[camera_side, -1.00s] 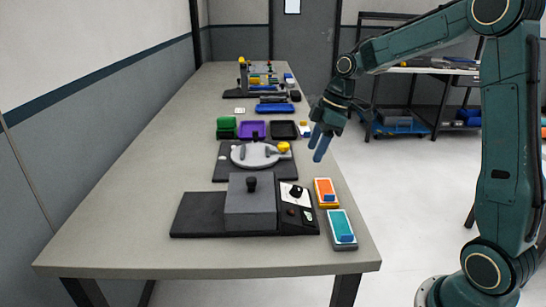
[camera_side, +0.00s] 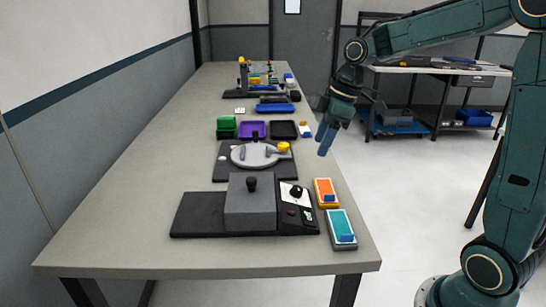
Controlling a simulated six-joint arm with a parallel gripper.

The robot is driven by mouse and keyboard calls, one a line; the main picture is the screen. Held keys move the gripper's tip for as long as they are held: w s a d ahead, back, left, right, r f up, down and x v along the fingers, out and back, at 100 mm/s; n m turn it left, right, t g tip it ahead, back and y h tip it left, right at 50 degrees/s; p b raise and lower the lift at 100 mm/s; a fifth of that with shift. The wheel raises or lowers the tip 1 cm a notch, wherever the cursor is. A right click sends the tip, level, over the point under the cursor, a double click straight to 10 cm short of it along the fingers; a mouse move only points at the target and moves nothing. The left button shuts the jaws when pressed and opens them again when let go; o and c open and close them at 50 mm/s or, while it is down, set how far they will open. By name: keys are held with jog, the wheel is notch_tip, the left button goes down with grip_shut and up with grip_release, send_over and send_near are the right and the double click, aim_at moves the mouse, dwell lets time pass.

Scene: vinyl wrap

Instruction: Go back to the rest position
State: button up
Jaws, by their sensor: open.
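My gripper (camera_side: 326,138) hangs at the right edge of the long grey table (camera_side: 130,215), beside the round grey fixture and above the orange box. Its blue fingers point down and it holds nothing that I can see. It is apart from everything on the table. My arm reaches in from the right of the picture.
On the table stand a grey block machine (camera_side: 250,205), a round grey fixture (camera_side: 255,155), an orange box (camera_side: 325,190), a teal box (camera_side: 341,228), and green (camera_side: 226,127), purple (camera_side: 252,130) and black (camera_side: 284,130) trays. A shelf bench (camera_side: 440,70) stands behind.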

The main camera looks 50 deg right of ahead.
jog(key=s+a+r+m+t+h, duration=0.1)
jog(key=s+a+m, duration=0.2)
jog(key=s, duration=0.7)
jog(key=s+a+r+m+t+h, duration=0.1)
jog(key=s+a+m, duration=0.3)
jog(key=s, duration=0.6)
jog(key=shift+s+a+r+m+t, duration=0.2)
jog(key=shift+s+m+t, duration=0.2)
jog(key=shift+m, duration=0.1)
